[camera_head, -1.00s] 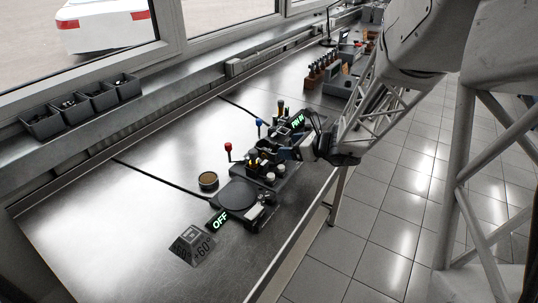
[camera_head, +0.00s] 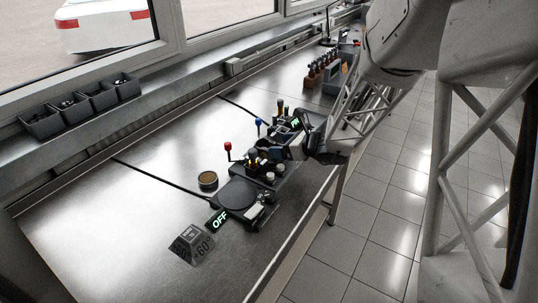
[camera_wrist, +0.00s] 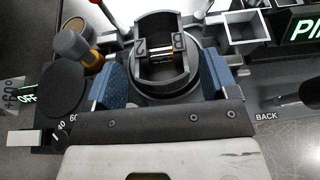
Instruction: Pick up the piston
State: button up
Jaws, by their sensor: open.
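The piston (camera_wrist: 165,50) is a dark grey hollow cup with its open side toward the wrist camera and a metal cross-piece inside. It stands upright in a round dark seat on the fixture (camera_wrist: 245,85). In the wrist view my gripper (camera_wrist: 163,83) is open, with one blue fingertip on each side of the piston. I cannot tell if either pad touches it. In the head view my gripper (camera_head: 296,149) is low at the fixture's right side, and I cannot make out the piston there.
A round dark plate (camera_head: 238,195) and a lit OFF sign (camera_head: 219,218) are at the fixture's near end. Red (camera_head: 228,146) and blue (camera_head: 258,122) knobbed levers stand up close by. A round tin (camera_head: 208,179) lies left. The bench (camera_head: 100,215) is bare at front left.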

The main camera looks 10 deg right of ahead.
aim_at(258, 145)
jog(key=shift+x, duration=2.25)
jog(key=shift+a, duration=0.1)
jog(key=shift+r, duration=0.1)
jog(key=c, duration=1)
